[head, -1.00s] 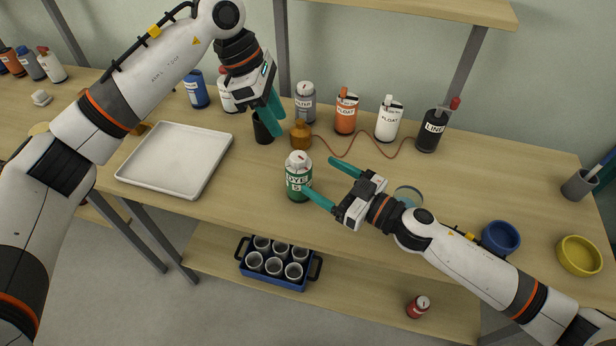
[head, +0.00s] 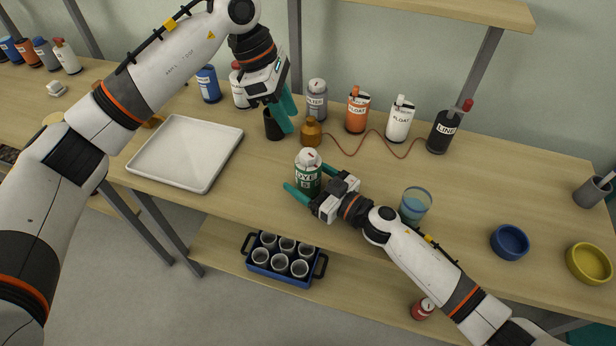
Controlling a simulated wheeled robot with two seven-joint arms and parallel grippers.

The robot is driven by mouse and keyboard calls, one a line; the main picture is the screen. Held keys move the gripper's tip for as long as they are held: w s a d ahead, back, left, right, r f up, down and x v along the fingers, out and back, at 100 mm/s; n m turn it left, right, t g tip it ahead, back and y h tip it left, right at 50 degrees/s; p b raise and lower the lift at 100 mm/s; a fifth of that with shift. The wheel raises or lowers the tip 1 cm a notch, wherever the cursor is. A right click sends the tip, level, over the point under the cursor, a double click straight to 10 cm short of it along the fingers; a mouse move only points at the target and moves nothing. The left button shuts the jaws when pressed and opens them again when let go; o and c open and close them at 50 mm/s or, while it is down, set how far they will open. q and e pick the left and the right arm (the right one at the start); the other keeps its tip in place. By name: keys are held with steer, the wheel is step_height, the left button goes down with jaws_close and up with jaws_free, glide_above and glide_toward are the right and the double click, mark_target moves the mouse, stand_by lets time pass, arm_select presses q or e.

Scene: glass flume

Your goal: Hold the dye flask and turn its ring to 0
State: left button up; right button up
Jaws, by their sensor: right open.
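The dye flask (head: 309,182), a green bottle with a white label and a white top with a small red mark, stands upright on the bench. Its lettering starts "DY"; the ring's setting is too small to read. My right gripper (head: 308,180) is open and low at the flask. One teal finger is at its front left and the other at its right, partly hidden; I cannot tell whether either touches. My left gripper (head: 286,113) hangs above and behind the flask, beside a black cup (head: 273,127). Its fingers overlap in this view, so its opening is unclear.
A brown bottle (head: 311,134) with a red cord stands behind the flask. Grey, orange, white and black bottles line the back. A white tray (head: 187,156) lies left. A blue glass (head: 414,205) stands close to my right arm.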

mark_target(308, 153)
steer(key=shift+c, duration=0.4)
steer(key=c, duration=0.9)
arm_select(q)
steer(key=shift+o, duration=0.7)
arm_select(e)
steer(key=shift+c, duration=0.7)
arm_select(q)
steer(key=shift+o, duration=0.3)
steer(key=d+m, duration=0.1)
steer(key=m, duration=0.1)
steer(key=d+m+y, duration=0.1)
steer(key=m, duration=0.1)
steer(key=d+f+m, duration=0.1)
steer(key=m, duration=0.1)
steer(key=shift+s+m+y, duration=0.3)
steer(key=shift+y, duration=0.1)
steer(key=m, duration=0.2)
steer(key=d+m+y, duration=0.1)
steer(key=m, duration=0.1)
steer(key=shift+s+f, duration=0.1)
steer(key=shift+f, duration=0.2)
steer(key=m, duration=0.1)
steer(key=m+y, duration=0.1)
steer(key=m, duration=0.1)
steer(key=shift+d+f+t, duration=0.1)
steer(key=shift+f+t, duration=0.2)
steer(key=shift+f+m, duration=0.3)
steer(key=shift+f, duration=3.25)
